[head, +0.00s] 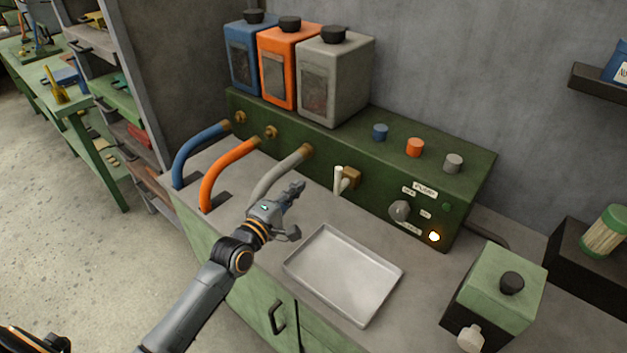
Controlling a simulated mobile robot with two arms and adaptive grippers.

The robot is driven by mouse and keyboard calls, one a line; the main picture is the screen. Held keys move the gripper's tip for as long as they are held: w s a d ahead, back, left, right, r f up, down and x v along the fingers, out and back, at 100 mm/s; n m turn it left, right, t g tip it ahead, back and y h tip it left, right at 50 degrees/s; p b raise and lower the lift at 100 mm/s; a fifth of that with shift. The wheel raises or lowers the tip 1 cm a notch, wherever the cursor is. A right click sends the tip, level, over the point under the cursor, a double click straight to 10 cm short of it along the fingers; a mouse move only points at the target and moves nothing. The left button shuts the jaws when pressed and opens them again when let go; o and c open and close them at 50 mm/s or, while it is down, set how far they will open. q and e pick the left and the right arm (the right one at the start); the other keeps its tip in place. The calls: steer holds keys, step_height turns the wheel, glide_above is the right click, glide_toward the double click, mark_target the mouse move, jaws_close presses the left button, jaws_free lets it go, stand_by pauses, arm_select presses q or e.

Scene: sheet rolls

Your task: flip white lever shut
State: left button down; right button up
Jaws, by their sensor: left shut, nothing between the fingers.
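The white lever (339,181) stands upright on a brass valve (352,177) at the front of the green pump unit (375,165). My left gripper (296,189) is shut and empty. In the picture it is just left of the lever, over the grey counter and in front of the grey hose. A gap shows between the fingertips and the lever. My right gripper is not in view.
A shallow metal tray (345,272) lies on the counter right of my left gripper. Blue, orange (212,178) and grey hoses curve down at the left. Three tanks (333,80) stand on the unit. A knob (400,211) and lit lamp (434,237) are on its front. A green box (500,285) stands at right.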

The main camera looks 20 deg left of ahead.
arm_select(q)
steer(key=x, duration=0.9)
steer(key=d+p, duration=0.1)
steer(key=s+d+p, duration=0.1)
steer(key=d+p, duration=0.1)
steer(key=shift+s+d, duration=0.2)
steer(key=shift+s, duration=0.1)
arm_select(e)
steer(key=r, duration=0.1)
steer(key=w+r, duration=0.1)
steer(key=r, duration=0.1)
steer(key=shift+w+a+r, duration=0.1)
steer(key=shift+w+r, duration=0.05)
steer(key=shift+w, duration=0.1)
arm_select(q)
steer(key=shift+s, duration=0.1)
